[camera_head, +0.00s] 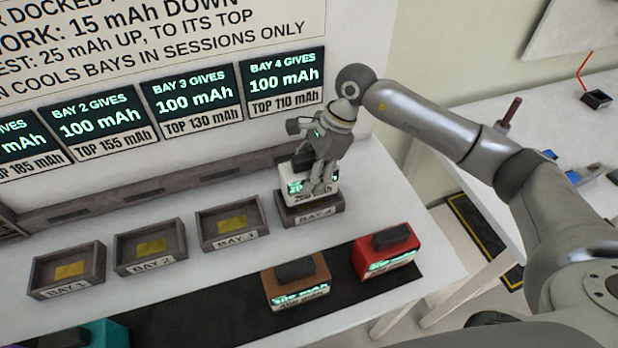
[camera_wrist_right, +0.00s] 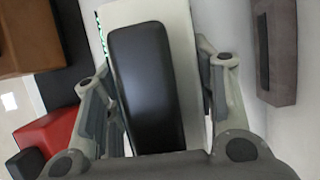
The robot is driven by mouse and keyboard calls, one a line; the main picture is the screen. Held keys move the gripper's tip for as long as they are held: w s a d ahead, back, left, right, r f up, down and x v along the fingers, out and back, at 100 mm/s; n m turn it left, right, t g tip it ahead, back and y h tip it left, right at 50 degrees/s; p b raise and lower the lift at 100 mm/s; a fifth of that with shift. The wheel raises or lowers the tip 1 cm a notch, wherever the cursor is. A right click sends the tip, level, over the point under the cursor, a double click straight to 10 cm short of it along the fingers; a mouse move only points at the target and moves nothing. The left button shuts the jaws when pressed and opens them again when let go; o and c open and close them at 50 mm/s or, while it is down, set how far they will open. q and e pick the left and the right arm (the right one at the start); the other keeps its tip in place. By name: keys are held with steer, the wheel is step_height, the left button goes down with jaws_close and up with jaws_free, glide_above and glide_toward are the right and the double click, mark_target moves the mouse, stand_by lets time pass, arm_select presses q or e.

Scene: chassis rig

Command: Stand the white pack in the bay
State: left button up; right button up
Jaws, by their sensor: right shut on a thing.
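The white pack (camera_head: 327,188) has a black handle on top and a lit green readout on its front. My right gripper (camera_head: 318,172) is shut on it from above. In the wrist view, the fingers (camera_wrist_right: 160,95) lie on both sides of the white pack (camera_wrist_right: 184,35) and its black handle. The pack is upright over bay 4 (camera_head: 314,215), a dark grey tray. I cannot tell whether its bottom rests in the tray or is just above it. The pack hides the tray's inside. My left gripper is not in view.
Bay 1 (camera_head: 92,278), bay 2 (camera_head: 178,262) and bay 3 (camera_head: 258,238) are empty. A brown pack (camera_head: 318,280), a red pack (camera_head: 405,255) and a teal pack (camera_head: 105,335) stand on the black mat (camera_head: 215,315). Signs line the wall behind the bays.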

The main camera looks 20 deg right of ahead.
steer(key=shift+w+f, duration=0.25)
step_height(320, 180, down, 2)
steer(key=shift+f+p, duration=0.1)
steer(key=shift+p, duration=0.9)
steer(key=shift+f, duration=0.35)
steer(key=shift+f, duration=0.15)
steer(key=o, duration=1.4)
steer(key=shift+s, duration=0.1)
